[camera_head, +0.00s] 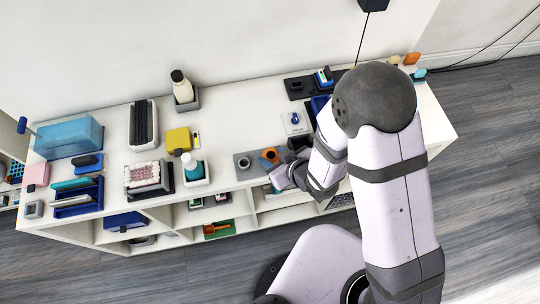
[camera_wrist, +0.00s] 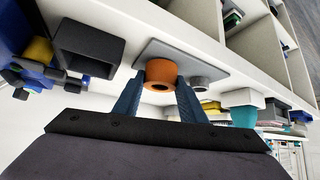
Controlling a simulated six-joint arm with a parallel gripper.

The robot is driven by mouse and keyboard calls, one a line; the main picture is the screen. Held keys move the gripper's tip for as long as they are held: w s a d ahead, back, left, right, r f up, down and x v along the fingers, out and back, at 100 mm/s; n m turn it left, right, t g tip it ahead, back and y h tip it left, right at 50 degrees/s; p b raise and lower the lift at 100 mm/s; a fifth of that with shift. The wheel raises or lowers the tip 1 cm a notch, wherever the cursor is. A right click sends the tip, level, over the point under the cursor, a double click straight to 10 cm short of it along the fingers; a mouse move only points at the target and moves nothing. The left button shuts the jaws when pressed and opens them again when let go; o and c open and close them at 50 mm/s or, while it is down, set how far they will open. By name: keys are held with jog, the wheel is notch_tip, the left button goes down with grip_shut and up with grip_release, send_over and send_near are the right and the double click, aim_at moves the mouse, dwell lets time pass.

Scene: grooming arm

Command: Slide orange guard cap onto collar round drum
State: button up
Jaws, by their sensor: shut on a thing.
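The orange guard cap (camera_wrist: 160,74) is a short ring with a dark hole in its middle. My gripper (camera_wrist: 160,84) is shut on it, one blue finger on each side. The cap is at the grey plate (camera_wrist: 190,55); I cannot tell whether it touches the plate. A smaller grey ring-shaped part (camera_wrist: 201,83) stands on the plate beside the cap. In the head view the cap (camera_head: 270,155) is over the plate's right part, and the grey ring (camera_head: 244,163) is to its left. A collar or drum under the cap is hidden.
A dark open box (camera_wrist: 88,50) stands close beside the plate in the wrist view. A teal bottle in a white holder (camera_head: 194,170) is left of the plate on the white shelf top (camera_head: 225,110). The shelf's front edge is near.

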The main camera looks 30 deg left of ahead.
aim_at(273, 149)
jog(key=shift+r+p, duration=2.1)
jog(key=shift+r, duration=0.5)
jog(key=w+d+r+m+t+h+p, duration=0.1)
jog(key=w+d+r+m+p, duration=0.1)
jog(key=w+d+r+p, duration=0.2)
jog(key=w+d+r+m+t+h+p, duration=0.1)
jog(key=w+d+r+p, duration=0.4)
jog(key=w+d, duration=0.5)
jog(key=shift+d+m+t+p, duration=0.2)
jog(key=shift+m+t+p, duration=0.3)
jog(key=shift+m, duration=0.3)
jog(key=shift+f, duration=0.1)
jog(key=shift+f+b, duration=2.65)
jog(key=shift+f, duration=0.15)
jog(key=shift+f+b, duration=1.65)
